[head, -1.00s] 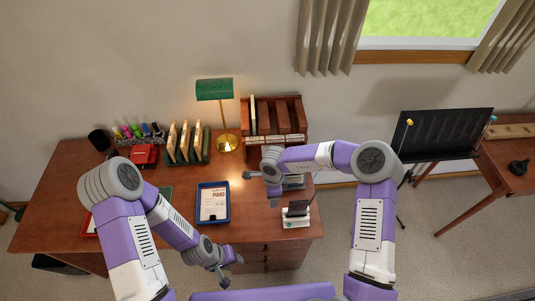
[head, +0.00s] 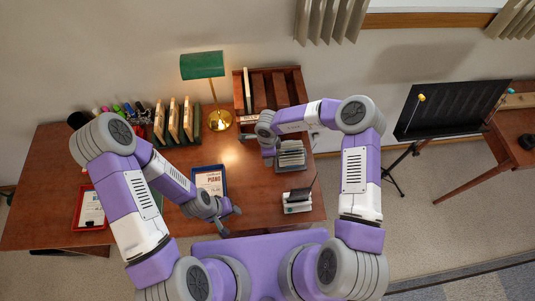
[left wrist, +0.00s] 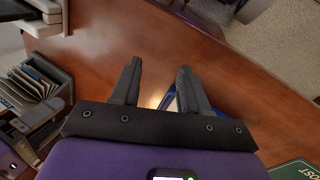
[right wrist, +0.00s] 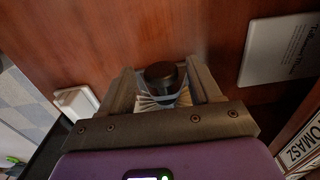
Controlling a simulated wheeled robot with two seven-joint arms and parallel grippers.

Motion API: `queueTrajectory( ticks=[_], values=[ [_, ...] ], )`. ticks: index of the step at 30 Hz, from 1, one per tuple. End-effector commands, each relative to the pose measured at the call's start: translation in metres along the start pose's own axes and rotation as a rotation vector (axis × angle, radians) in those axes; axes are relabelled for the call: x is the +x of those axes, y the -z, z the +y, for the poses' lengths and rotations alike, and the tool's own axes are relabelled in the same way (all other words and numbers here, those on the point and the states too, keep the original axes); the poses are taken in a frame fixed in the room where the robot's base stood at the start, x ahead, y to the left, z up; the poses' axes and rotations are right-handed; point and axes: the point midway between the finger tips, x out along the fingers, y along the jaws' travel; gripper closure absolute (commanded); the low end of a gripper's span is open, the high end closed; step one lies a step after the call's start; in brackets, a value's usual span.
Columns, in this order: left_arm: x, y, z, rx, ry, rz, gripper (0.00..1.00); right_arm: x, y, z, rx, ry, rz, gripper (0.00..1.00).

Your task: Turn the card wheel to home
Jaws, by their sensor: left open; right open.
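The card wheel (head: 291,154) is a grey unit with a fan of pale cards at the right of the desk. My right gripper (head: 270,160) is beside its left end in the head view, mostly hidden by its own wrist. In the right wrist view, the open fingers (right wrist: 165,85) stand on either side of a round black knob (right wrist: 161,72), with cards fanned behind it. I cannot tell whether the fingers touch the knob. The cards also show in the left wrist view (left wrist: 35,85). My left gripper (head: 228,218) is open and empty over the desk's front.
A white device (head: 297,200) with a thin rod stands in front of the card wheel. A blue tray (head: 222,180) with a sheet lies left of it. A wooden rack (head: 240,95) and a green lamp (head: 202,65) stand behind. A music stand (head: 455,108) is off to the right.

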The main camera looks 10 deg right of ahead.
Motion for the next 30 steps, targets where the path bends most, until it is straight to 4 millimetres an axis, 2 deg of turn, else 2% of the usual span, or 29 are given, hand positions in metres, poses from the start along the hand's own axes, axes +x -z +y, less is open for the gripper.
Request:
queueTrajectory(
  ticks=[10,20,25,30],
  values=[
    [0.000,0.000,0.000,0.000,0.000,0.000,0.55,0.005,0.000,0.000,0.000,0.001,0.001,0.38],
    [0.000,0.000,0.000,0.000,0.000,0.000,0.55,0.004,0.000,0.000,0.000,0.001,0.001,0.89],
    [-0.005,0.000,0.002,0.000,0.000,0.000,0.55,0.003,0.000,-0.001,0.001,-0.018,0.002,0.90],
    [-0.025,-0.001,0.009,0.000,0.000,0.000,0.55,0.001,0.000,-0.003,0.005,-0.101,0.004,0.90]
  ],
)
